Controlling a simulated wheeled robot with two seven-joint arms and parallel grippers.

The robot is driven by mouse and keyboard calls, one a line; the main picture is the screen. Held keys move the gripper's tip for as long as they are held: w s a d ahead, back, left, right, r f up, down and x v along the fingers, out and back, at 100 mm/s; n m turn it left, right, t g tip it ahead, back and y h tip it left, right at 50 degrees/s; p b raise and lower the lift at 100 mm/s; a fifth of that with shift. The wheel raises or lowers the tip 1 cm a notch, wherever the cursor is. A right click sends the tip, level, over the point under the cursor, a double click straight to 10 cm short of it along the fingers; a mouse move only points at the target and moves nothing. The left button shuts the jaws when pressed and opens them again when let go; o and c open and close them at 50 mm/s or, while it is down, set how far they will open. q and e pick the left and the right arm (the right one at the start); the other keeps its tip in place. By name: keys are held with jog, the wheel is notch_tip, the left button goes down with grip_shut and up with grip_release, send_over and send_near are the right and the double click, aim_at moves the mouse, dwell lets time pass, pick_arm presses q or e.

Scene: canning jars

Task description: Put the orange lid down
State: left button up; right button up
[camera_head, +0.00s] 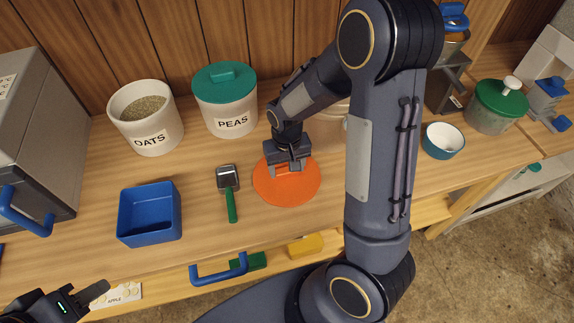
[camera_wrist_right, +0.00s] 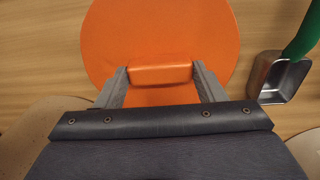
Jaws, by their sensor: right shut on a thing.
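The orange lid (camera_head: 300,187) is a flat round disc at the middle of the counter, and it fills the upper middle of the right wrist view (camera_wrist_right: 160,50). My right gripper (camera_head: 287,168) is above it, with its fingers on both sides of the lid's raised block handle (camera_wrist_right: 160,74). It is shut on that handle. The lid looks level and close to the wood; I cannot tell whether it touches. My left gripper (camera_head: 95,292) is at the lower left corner of the head view, partly cut off, with one finger showing; its opening cannot be judged.
A metal scoop (camera_head: 229,178) with a green handle lies just left of the lid. A blue bin (camera_head: 150,232), the OATS canister (camera_head: 154,140) and the green-lidded PEAS canister (camera_head: 231,118) stand further left. A pale canister (camera_head: 335,120) behind is mostly hidden by my arm.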

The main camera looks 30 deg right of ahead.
aim_at(287, 170)
jog(key=o, duration=1.1)
notch_tip(287, 170, up, 12)
jog(key=shift+s+a+r+n+t+y, duration=0.15)
jog(key=shift+s+a+r+t+y, duration=0.7)
jog(key=shift+s, duration=2)
jog(key=shift+s+a+r+n+t+y, duration=0.35)
jog(key=shift+s+r+t, duration=0.75)
jog(key=shift+s, duration=1.7)
jog(key=shift+s+a+r+t+y, duration=0.8)
jog(key=shift+s+r, duration=0.3)
jog(key=shift+s, duration=1.75)
